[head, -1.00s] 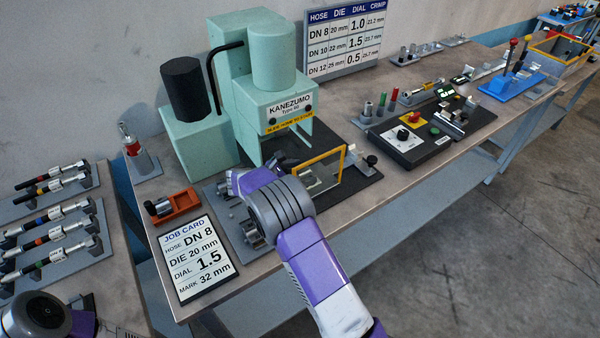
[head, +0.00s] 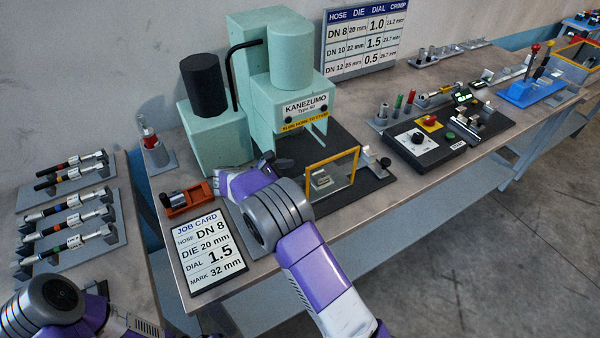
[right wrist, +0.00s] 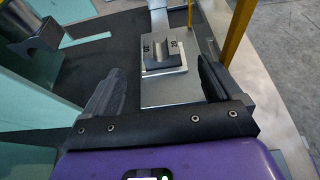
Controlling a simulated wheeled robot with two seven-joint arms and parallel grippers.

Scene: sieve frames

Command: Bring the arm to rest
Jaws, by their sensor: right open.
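My right arm, purple and grey, reaches in from the bottom of the head view. Its gripper (head: 270,164) is at the front of the green press (head: 290,103), partly hidden behind my own wrist. In the right wrist view the gripper (right wrist: 160,66) is open and its two dark fingers stand apart with nothing held. Beyond and between them a metal die block (right wrist: 163,55) with a grooved top rests on a light plate (right wrist: 172,92). The die block also shows behind the yellow-framed guard in the head view (head: 321,179). Of my left arm only links show at lower left; its gripper is out of view.
The yellow-framed guard (head: 333,152) stands close right of my right gripper. The job card (head: 208,251) and an orange holder (head: 187,200) lie to the left. A control box (head: 436,143) is at right. Hose racks (head: 72,224) fill the left table.

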